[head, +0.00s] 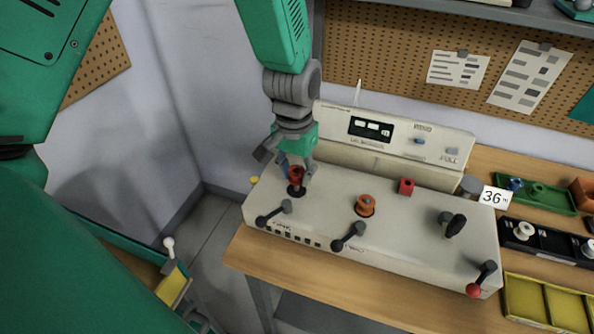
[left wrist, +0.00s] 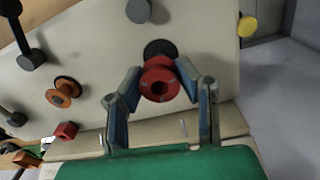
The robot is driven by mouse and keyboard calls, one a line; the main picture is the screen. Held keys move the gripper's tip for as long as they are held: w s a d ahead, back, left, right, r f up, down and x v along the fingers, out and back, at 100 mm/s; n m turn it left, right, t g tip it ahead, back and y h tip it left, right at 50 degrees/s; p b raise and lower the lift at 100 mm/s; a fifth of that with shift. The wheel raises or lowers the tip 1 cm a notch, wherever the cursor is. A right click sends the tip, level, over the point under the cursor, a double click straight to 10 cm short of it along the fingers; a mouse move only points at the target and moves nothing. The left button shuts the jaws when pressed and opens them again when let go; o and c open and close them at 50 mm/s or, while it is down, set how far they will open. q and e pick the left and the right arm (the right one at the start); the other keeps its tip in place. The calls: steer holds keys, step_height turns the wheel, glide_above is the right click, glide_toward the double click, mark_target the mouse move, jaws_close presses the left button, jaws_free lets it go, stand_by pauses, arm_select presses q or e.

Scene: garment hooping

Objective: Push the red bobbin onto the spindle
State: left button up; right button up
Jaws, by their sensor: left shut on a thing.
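The red bobbin (head: 296,177) is at the left end of the cream machine (head: 330,215), upright, just above a dark round base on the machine's top. In the left wrist view the red bobbin (left wrist: 159,82) sits between my two fingers, with the dark disc (left wrist: 160,48) partly showing beyond it. My left gripper (head: 296,172) is shut on the red bobbin from above, and it also shows in the left wrist view (left wrist: 160,85). The spindle itself is hidden by the bobbin, so I cannot tell whether the bobbin is around it. My right gripper is not in view.
An orange bobbin (head: 365,205) sits mid-machine, with a red block (head: 406,187) behind it. Black levers (head: 348,237) line the front edge. Green (head: 535,194), black (head: 548,243) and yellow (head: 548,303) trays lie at right. A wall closes the left side.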

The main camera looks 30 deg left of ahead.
mark_target(297, 190)
arm_select(q)
steer(key=shift+s+f+b, duration=0.1)
steer(key=shift+f+b, duration=0.45)
steer(key=shift+f, duration=1.2)
steer(key=o, duration=0.9)
steer(key=shift+o, duration=0.2)
steer(key=shift+r, duration=0.1)
steer(key=shift+r, duration=0.35)
step_height(297, 190, up, 11)
